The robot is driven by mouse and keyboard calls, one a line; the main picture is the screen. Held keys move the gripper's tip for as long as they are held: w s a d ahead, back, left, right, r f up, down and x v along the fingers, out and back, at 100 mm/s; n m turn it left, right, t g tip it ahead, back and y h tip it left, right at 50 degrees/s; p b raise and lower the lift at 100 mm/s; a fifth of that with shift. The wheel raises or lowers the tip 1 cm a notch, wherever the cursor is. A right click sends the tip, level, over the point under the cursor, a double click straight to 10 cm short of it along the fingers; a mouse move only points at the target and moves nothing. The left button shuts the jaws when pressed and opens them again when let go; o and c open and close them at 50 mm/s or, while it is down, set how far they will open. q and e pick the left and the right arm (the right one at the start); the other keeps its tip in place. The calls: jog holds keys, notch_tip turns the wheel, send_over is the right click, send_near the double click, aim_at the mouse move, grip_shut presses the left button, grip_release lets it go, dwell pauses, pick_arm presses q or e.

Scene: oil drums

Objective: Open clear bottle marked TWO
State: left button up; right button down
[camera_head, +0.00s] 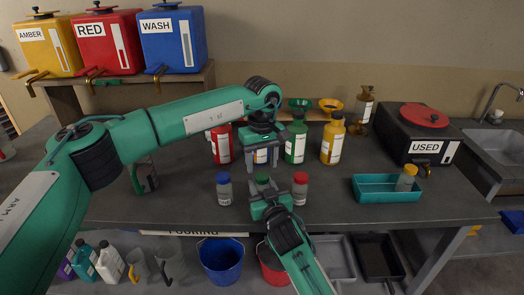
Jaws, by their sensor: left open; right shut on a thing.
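Three small clear bottles stand in a row near the table's front: one with a blue cap (223,178), one with a green cap (262,178) and one with a red cap (300,177). Their label writing is too small to read. My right gripper (267,191) comes from the front and is shut on the middle, green-capped bottle, whose body it mostly hides. My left gripper (262,162) points down, open, behind and above the green cap in the picture, apart from it.
Larger red (221,147), green (296,140) and yellow (332,141) bottles stand behind; another is partly hidden by my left gripper. A teal tray (372,194) with a small yellow-capped bottle (406,178) and the black USED container (415,135) are at the right.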

aim_at(262, 176)
pick_arm(q)
jog(key=shift+f, duration=1.9)
jog(key=c, duration=1)
